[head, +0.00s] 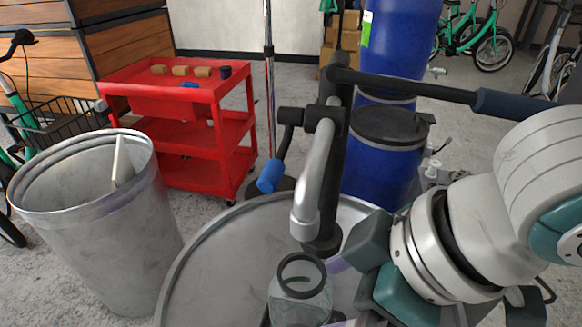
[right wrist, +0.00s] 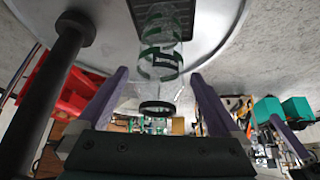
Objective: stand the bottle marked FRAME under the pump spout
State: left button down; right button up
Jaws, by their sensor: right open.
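A clear bottle (head: 300,303) with a dark ring at its mouth stands upright on the drum top (head: 215,262), just below the grey pump spout (head: 304,215) in the head view. I cannot tell whether its mouth is exactly under the spout. In the right wrist view the bottle (right wrist: 160,62) has a green band and a dark mark I cannot read, and its base is by a black grid (right wrist: 183,14). My right gripper (right wrist: 160,76) is open, its purple fingers on either side of the bottle with gaps showing. My left gripper is out of view.
A grey bin (head: 95,235) and a red cart (head: 200,135) stand left. Blue drums (head: 378,170) stand behind. The drum top left of the bottle is clear.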

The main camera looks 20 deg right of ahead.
jog(key=shift+s+r+m+t, duration=0.5)
jog(key=shift+s+r+m, duration=0.85)
jog(key=shift+r, duration=1.45)
jog(key=s+d+f+m+g+h, duration=0.1)
jog(key=s+d+f+m+h, duration=0.2)
jog(key=s+d, duration=0.4)
jog(key=shift+s+d+f+m+g+h+p, duration=0.25)
jog(key=shift+f+m+g+h+p, duration=0.05)
jog(key=shift+m+g+h+p, duration=0.15)
jog(key=shift+s, duration=0.1)
